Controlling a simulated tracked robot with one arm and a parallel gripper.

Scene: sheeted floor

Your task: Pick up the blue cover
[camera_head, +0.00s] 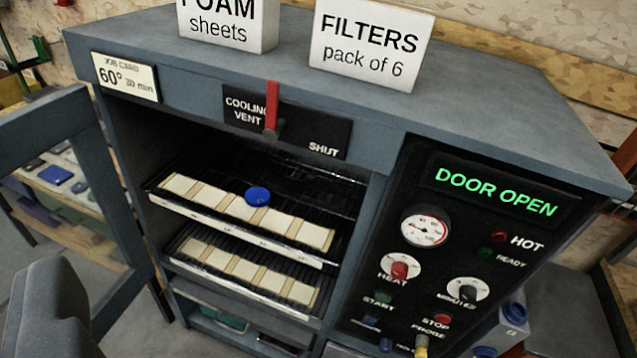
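A small round blue cover (257,196) lies on the upper rack (240,226) inside the open grey oven cabinet, on or against the row of pale square tiles. A dark grey rounded part, which seems to be part of my gripper (50,312), shows at the lower left edge, well apart from the blue cover. Only this one part is in view, so I cannot tell whether the gripper is open or shut.
The cabinet door (65,150) stands open at the left. A lower rack (240,285) also holds pale tiles. The control panel (440,260) at right reads DOOR OPEN. A red vent lever (272,108) sits above the opening. Two white boxes, FOAM (228,22) and FILTERS (370,42), stand on top.

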